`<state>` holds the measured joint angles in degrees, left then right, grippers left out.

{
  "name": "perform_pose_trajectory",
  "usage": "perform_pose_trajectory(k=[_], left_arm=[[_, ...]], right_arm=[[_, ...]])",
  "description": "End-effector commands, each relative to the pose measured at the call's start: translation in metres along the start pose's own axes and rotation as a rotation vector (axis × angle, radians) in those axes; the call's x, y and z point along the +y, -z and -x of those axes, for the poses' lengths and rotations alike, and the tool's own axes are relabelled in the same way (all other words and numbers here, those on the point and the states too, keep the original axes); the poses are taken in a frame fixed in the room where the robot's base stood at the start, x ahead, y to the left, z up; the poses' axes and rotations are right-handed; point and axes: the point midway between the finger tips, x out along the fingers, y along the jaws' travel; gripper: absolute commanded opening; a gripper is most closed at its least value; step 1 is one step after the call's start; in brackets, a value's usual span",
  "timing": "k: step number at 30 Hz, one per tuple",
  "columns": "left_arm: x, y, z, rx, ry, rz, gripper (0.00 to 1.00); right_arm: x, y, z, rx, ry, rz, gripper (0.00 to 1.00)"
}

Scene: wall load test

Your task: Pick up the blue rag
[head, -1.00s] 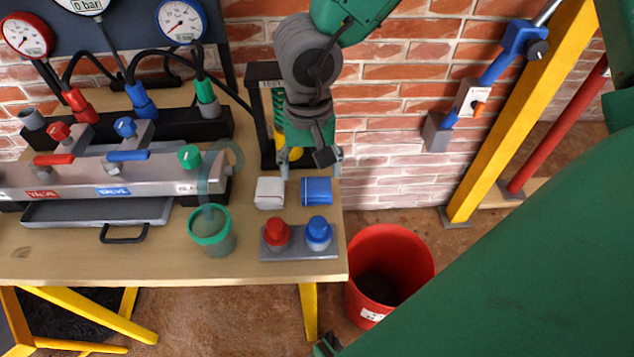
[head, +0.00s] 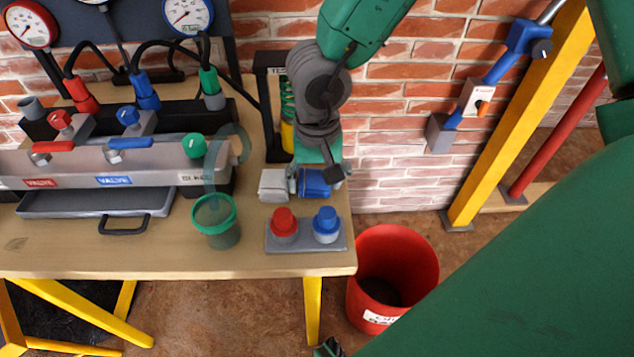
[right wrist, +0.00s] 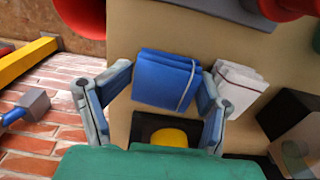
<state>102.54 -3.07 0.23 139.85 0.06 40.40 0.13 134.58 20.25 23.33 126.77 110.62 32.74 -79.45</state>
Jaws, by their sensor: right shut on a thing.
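The blue rag (head: 314,186) is a folded bundle with a light band around it. It lies near the right end of the wooden bench (head: 100,252), and it also shows in the right wrist view (right wrist: 165,80). My right gripper (head: 316,176) comes down from above and is shut on the blue rag, with one finger at each side. In the right wrist view, both fingers of the right gripper (right wrist: 166,84) flank the rag. The rag shows no clear gap above the bench.
A white rag (head: 273,185) lies close beside the left finger. A green cup (head: 214,222) stands left. A black stand (head: 270,110) and brick wall are behind. A red bin (head: 392,275) is right, below.

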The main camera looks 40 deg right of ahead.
Motion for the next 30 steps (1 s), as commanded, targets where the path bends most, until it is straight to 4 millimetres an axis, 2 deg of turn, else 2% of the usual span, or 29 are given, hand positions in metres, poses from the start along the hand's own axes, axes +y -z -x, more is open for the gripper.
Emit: perform_pose_trajectory(k=[6,13,14,20,23,30], left_arm=[[0.0,0.0,0.0,0.0,-0.001,-0.001,0.79],[0.001,0.0,0.0,0.0,-0.001,-0.002,0.79],[0.001,0.0,0.0,0.0,-0.001,-0.002,0.79],[0.0,0.0,0.001,0.0,-0.001,-0.001,0.79],[0.0,0.0,0.007,-0.001,0.0,-0.001,0.79],[0.0,0.002,0.033,0.0,-0.001,-0.001,0.79]], right_arm=[[0.004,0.002,-0.002,-0.005,0.004,-0.002,0.34],[0.001,0.0,-0.001,-0.002,-0.001,-0.002,0.33],[0.001,0.0,-0.001,-0.002,-0.002,-0.003,0.29],[-0.001,-0.001,0.002,-0.001,-0.003,-0.003,0.29],[0.0,0.0,0.013,-0.001,0.002,-0.003,0.29],[0.002,0.001,0.062,-0.002,0.008,-0.004,0.29]])
